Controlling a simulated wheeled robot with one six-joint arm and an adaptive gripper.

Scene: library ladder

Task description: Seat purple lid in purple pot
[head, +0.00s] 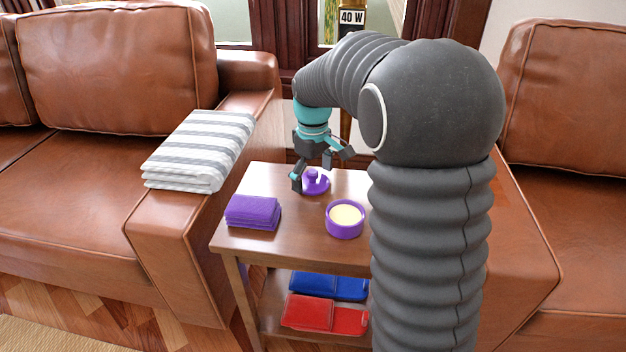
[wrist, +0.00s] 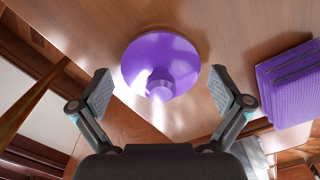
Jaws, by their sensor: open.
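The purple lid (head: 317,186) lies on the wooden side table with its round knob up. The purple pot (head: 345,231) stands on the same table, nearer and to the right of the lid, open at the top with a pale cream inside. My gripper (head: 318,176) is open just above the lid. In the wrist view the lid (wrist: 161,66) lies ahead between the two spread fingertips of my gripper (wrist: 165,92), with a gap on each side. The pot does not show in the wrist view.
A folded purple cloth (head: 253,211) lies at the table's left. The side table (head: 283,238) has a lower shelf with a blue item (head: 328,286) and a red item (head: 322,314). A striped folded blanket (head: 200,150) lies on the left sofa arm. Brown sofas flank the table.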

